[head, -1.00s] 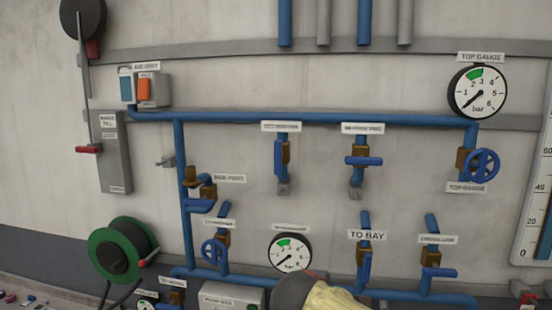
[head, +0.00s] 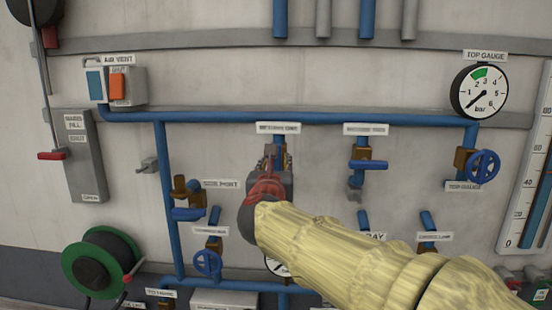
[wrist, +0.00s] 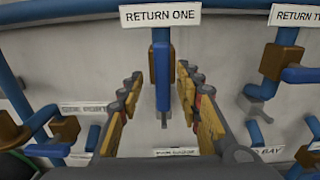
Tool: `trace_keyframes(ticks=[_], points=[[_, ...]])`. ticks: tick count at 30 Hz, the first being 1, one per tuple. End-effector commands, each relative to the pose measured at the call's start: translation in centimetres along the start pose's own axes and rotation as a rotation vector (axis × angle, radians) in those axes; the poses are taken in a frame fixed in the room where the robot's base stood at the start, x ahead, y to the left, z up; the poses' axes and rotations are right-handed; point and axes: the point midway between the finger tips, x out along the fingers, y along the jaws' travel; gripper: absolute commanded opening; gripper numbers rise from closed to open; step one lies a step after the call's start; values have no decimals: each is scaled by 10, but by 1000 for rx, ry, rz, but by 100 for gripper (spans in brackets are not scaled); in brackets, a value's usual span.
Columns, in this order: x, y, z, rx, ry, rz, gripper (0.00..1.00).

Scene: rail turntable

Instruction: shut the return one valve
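The return one valve shows in the wrist view, a brown body with a blue lever (wrist: 163,85) hanging straight down, in line with its pipe. Its RETURN ONE label (wrist: 160,16) is above it. My gripper (wrist: 158,92) is open, with one finger to the left and one to the right of the lever; contact is not visible.
The return two valve (head: 367,163) is to the right, its blue lever crosswise. The side port valve (head: 190,198) is at lower left. A blue handwheel valve (head: 208,262) is below it. A blue header pipe (head: 330,118) runs above.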

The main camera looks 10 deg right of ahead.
Motion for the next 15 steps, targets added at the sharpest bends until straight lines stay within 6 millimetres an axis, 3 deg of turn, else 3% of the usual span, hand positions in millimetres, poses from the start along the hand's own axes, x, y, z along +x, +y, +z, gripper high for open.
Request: trace_keyframes(ticks=[6, 15], points=[[29, -1, 2, 2, -1, -2, 35], [38, 0, 1, 4, -1, 0, 35]])
